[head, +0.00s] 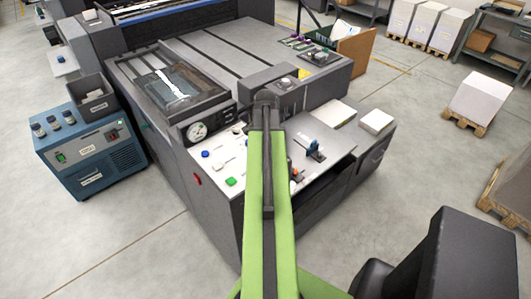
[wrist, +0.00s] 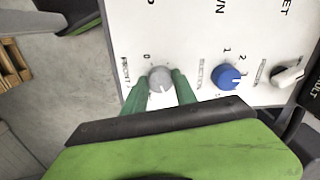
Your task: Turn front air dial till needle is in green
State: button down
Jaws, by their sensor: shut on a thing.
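In the wrist view, a round grey dial (wrist: 160,80) with a white pointer mark sits on the white panel (wrist: 180,40). A "0" is printed above it, and a small label beside it is hard to read. My gripper (wrist: 161,82) has its two green fingers on either side of the dial, shut on it. In the head view my arm hides the dial and the fingers. A round white gauge (head: 197,131) stands at the panel's back left in the head view; its needle and any green band are too small to read.
A blue dial (wrist: 229,77) sits just right of the grey one, with a whitish knob (wrist: 288,75) beyond it. In the head view, green (head: 231,182) and blue (head: 205,154) buttons lie left of my arm. A blue-handled part (head: 313,147) stands right of it.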

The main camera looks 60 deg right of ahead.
jog(key=shift+s, duration=0.1)
dwell(0.3)
jog(key=c, duration=1)
grip_release()
notch_tip(320, 180, up, 18)
jog(key=p, duration=1.7)
jog(key=shift+f, duration=0.25)
jog(key=shift+f, duration=0.1)
